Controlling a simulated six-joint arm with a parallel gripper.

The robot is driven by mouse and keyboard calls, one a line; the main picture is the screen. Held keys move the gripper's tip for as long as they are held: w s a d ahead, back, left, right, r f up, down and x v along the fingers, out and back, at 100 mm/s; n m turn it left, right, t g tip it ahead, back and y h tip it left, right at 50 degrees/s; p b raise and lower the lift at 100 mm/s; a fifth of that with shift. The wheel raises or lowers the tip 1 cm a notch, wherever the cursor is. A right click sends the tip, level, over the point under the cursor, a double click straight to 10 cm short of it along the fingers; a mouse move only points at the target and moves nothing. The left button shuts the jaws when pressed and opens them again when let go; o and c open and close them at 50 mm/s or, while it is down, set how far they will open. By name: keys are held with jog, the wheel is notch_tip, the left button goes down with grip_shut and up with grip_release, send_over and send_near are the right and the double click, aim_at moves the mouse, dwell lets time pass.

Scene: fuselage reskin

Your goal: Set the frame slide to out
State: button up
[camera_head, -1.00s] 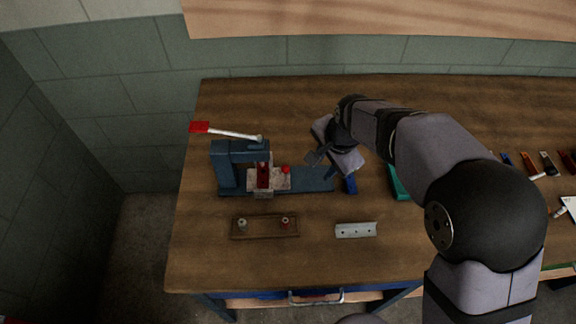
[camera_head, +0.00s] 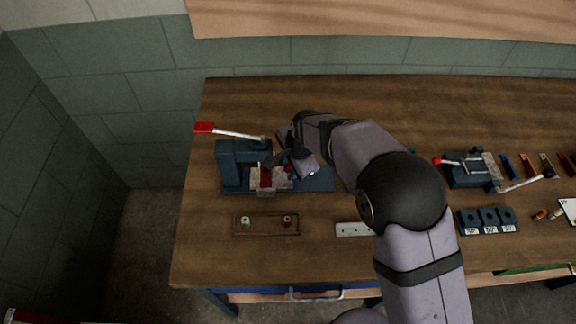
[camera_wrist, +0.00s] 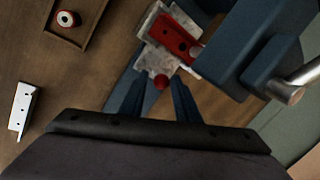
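The blue press (camera_head: 229,165) stands at the left of the bench, with a pale metal slide block (camera_head: 262,185) on its base. A red part (camera_head: 266,178) lies on the block. A small red knob at the block's edge shows in the wrist view (camera_wrist: 161,82); I take this block to be the frame slide. My gripper (camera_wrist: 160,88) is open, its two dark fingers apart with the knob seen between their tips. I cannot tell whether they touch it. In the head view my gripper (camera_head: 280,160) is just above the slide, and my wrist hides part of the press base.
The press's red-ended lever (camera_head: 230,133) sticks out to the left above it. A wooden tray (camera_head: 266,226) with two small parts and a white drilled plate (camera_head: 353,229) lie in front. Another blue fixture (camera_head: 468,172) and blue blocks (camera_head: 487,220) are to the right.

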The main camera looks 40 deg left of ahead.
jog(key=shift+x, duration=1)
grip_shut()
jog(key=w+d+b, duration=0.1)
jog(key=w+d, duration=0.7)
jog(key=w, duration=0.1)
jog(key=shift+d+b, duration=0.3)
jog(key=shift+d, duration=0.05)
grip_release()
jog(key=shift+d, duration=0.1)
jog(key=shift+s+r, duration=0.1)
jog(key=shift+r, duration=0.05)
